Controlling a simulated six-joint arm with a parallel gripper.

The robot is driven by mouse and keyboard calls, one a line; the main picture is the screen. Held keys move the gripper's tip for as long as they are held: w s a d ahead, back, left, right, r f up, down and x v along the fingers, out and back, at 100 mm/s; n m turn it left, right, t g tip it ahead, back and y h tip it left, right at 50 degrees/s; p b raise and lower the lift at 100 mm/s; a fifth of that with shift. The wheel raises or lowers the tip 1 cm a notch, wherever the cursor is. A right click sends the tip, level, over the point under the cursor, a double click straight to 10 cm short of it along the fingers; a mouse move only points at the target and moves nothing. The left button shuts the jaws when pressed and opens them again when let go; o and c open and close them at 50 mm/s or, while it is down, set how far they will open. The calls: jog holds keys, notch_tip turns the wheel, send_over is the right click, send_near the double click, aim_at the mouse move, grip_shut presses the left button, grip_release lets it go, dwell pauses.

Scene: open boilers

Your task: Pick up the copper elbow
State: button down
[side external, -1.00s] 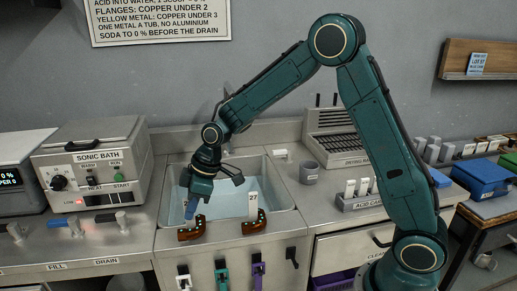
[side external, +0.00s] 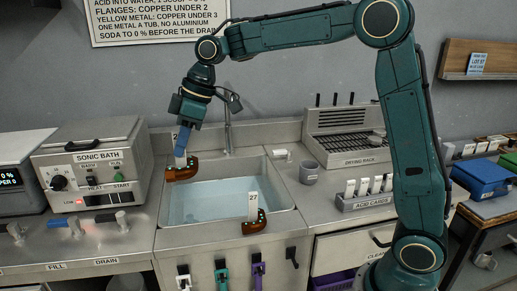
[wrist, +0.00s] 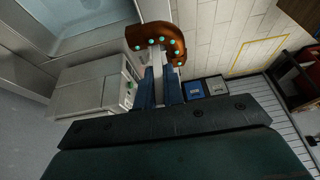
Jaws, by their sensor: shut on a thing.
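My gripper (side external: 182,150) is shut on a brown-orange copper elbow (side external: 182,172) with green spots and holds it up by its white tag, above the left side of the sink. In the wrist view the elbow (wrist: 157,44) hangs beyond the blue fingers (wrist: 159,85), with a white strip between them. A second copper elbow (side external: 254,224), tagged 27, rests on the sink's front right rim. The number on the held elbow's tag is mostly hidden.
The sink (side external: 287,190) holds pale water. The sonic bath (side external: 90,170) stands close on the left. A grey cup (side external: 308,173), acid cards (side external: 365,195) and the drying rack (side external: 345,135) are on the right. Coloured valve handles (side external: 221,275) line the sink's front.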

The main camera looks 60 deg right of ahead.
jog(key=shift+r, duration=0.95)
jog(key=shift+d+f, duration=0.1)
jog(key=w+d+f, duration=0.1)
jog(key=d+f, duration=0.7)
jog(key=w+d+f, duration=0.2)
jog(key=d+f, duration=0.7)
jog(key=shift+w+d, duration=0.15)
jog(key=shift+w, duration=0.1)
notch_tip(320, 180, down, 17)
jog(key=shift+f, duration=0.15)
dwell(1.3)
dwell(2.8)
